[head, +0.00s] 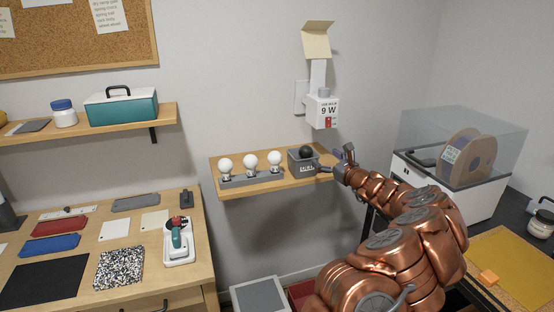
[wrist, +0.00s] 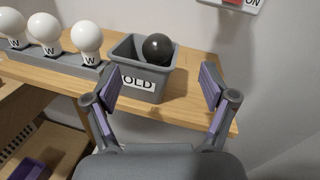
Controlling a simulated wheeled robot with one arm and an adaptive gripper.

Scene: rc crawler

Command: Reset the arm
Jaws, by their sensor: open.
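My copper-coloured arm reaches in from the lower right of the head view. My gripper (head: 344,161) is at the right end of the small wall shelf. In the wrist view my gripper (wrist: 160,90) is open, its two fingers spread wide with nothing between the pads. A grey bin (wrist: 125,78) marked "OLD" stands on the shelf just beyond the fingers, nearer the left finger. A dark round bulb (wrist: 158,49) sits in the bin. The bin (head: 296,164) and the dark bulb (head: 306,152) also show in the head view.
Three white bulbs (head: 250,161) stand in a grey holder (head: 251,179) on the wooden shelf (head: 228,189), left of the bin. A wall fixture (head: 322,110) marked "9 W" hangs above. A clear-topped printer (head: 455,190) stands right of my arm. A workbench (head: 200,250) is at left.

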